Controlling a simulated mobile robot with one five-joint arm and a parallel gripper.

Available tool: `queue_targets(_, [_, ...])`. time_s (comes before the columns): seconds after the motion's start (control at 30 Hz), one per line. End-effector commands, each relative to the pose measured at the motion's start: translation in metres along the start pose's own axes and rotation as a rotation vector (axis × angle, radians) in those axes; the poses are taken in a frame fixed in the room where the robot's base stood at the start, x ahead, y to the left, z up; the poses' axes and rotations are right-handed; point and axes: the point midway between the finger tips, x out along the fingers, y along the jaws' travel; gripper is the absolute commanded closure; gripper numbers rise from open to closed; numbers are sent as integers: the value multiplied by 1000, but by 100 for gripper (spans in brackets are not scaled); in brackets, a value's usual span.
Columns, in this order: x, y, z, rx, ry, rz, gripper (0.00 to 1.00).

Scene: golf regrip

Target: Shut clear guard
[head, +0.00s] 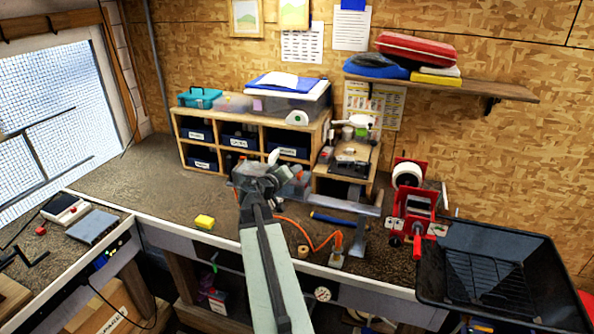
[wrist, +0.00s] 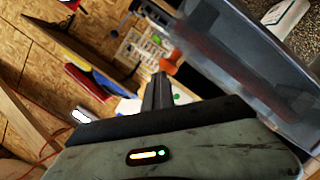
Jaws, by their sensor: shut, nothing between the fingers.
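My gripper (head: 273,158) is raised over the middle of the bench, in front of the cubby shelf. In the wrist view its two dark fingers (wrist: 158,92) are together with nothing between them. A large see-through grey plastic piece (wrist: 245,75) fills the upper right of the wrist view, beside and beyond the fingers. I cannot tell whether it is the clear guard or a clear bin, nor whether the fingers touch it. In the head view my arm hides part of the bench behind the gripper, and no clear guard can be made out for sure.
The cubby shelf (head: 228,117) holds dark bins and a clear storage box (head: 287,100). A red machine (head: 411,205) and a black tray (head: 452,292) are at the right. The bench's left part is mostly clear.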

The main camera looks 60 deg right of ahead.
Motion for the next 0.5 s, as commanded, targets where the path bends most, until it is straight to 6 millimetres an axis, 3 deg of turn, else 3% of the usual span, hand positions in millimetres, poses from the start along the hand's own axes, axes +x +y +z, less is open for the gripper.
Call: queue_targets(0.5, [2, -3, 7, 4, -10, -1, 100])
